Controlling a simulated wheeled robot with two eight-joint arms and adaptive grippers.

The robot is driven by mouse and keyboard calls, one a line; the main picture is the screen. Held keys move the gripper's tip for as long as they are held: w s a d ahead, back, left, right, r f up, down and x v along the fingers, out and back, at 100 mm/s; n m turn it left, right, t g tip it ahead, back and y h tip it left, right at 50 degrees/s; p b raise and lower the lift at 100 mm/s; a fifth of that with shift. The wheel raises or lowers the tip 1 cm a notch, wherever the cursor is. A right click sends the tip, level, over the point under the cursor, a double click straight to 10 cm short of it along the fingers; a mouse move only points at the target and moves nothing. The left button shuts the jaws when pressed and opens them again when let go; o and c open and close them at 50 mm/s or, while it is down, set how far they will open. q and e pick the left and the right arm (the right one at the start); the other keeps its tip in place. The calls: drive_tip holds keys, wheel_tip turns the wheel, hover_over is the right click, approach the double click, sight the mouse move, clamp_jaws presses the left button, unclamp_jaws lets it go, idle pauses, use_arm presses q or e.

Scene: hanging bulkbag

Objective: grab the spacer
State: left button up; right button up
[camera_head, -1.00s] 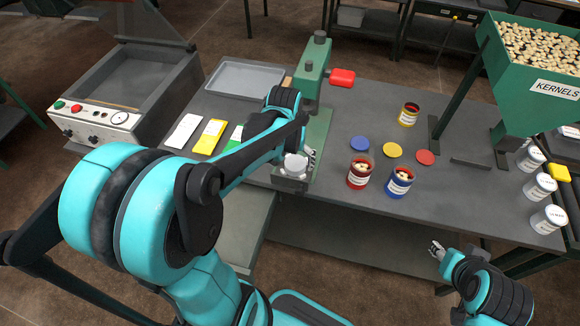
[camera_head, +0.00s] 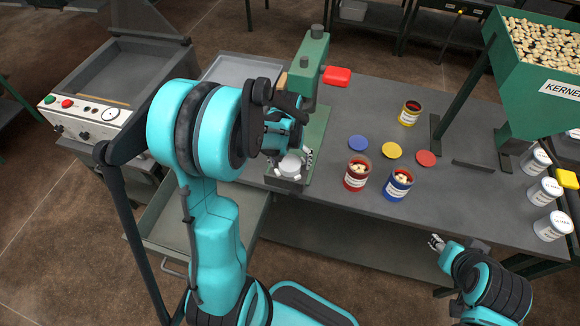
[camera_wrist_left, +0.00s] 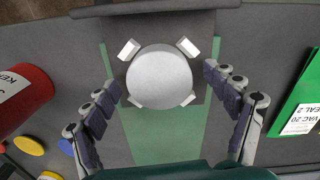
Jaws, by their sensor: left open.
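The likely spacer is a round pale grey disc (camera_wrist_left: 160,78) with several white tabs around its rim. It sits on the dark front plate of the green press, and its top shows in the head view (camera_head: 290,166). My left gripper (camera_wrist_left: 162,86) is open, with one finger on each side of the disc and gaps between. In the head view my left gripper (camera_head: 292,158) is over the press front, partly hidden by my arm. My right gripper (camera_head: 436,242) is at the table's front edge, away from the disc; its jaws are too small to judge.
Open red (camera_head: 356,175), blue (camera_head: 397,185) and yellow (camera_head: 409,113) cans and loose lids are to the right. A grey tray (camera_head: 240,72) is behind my left arm.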

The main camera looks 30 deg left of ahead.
use_arm(q)
drive_tip(key=shift+r, duration=0.1)
drive_tip(key=c, duration=1.5)
